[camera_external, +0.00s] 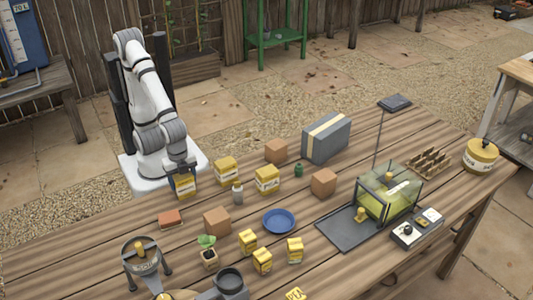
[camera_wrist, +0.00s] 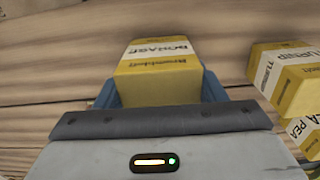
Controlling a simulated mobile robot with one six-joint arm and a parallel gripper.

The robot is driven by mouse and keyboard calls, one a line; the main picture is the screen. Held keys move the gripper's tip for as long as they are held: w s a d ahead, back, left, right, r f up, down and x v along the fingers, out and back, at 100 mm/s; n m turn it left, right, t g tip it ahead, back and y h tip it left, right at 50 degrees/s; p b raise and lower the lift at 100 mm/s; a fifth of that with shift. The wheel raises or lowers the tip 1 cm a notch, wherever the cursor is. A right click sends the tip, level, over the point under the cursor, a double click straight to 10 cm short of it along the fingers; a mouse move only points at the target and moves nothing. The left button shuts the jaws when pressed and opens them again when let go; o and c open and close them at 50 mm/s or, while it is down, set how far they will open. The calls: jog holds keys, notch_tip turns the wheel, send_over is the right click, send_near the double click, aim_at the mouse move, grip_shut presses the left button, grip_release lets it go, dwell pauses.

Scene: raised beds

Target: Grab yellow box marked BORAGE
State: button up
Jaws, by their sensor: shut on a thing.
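The yellow box marked BORAGE (camera_wrist: 160,65), with a white label band, is between the blue fingers of my gripper (camera_wrist: 158,92) in the wrist view. In the external view the same box (camera_external: 185,186) is under my wrist at the left side of the table, with my gripper (camera_external: 182,172) shut on it from above. Its lower part is hidden in the wrist view. I cannot tell whether its base touches the table.
A yellow box marked TURNIP (camera_wrist: 287,78) and one marked PEA (camera_wrist: 307,132) are close on the right. A grey bottle (camera_external: 237,192), a red block (camera_external: 170,218) and cardboard cubes (camera_external: 217,221) stand nearby on the wooden table (camera_external: 130,225). A blue plate (camera_external: 278,221) is farther right.

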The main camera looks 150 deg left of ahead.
jog(key=shift+c, duration=0.7)
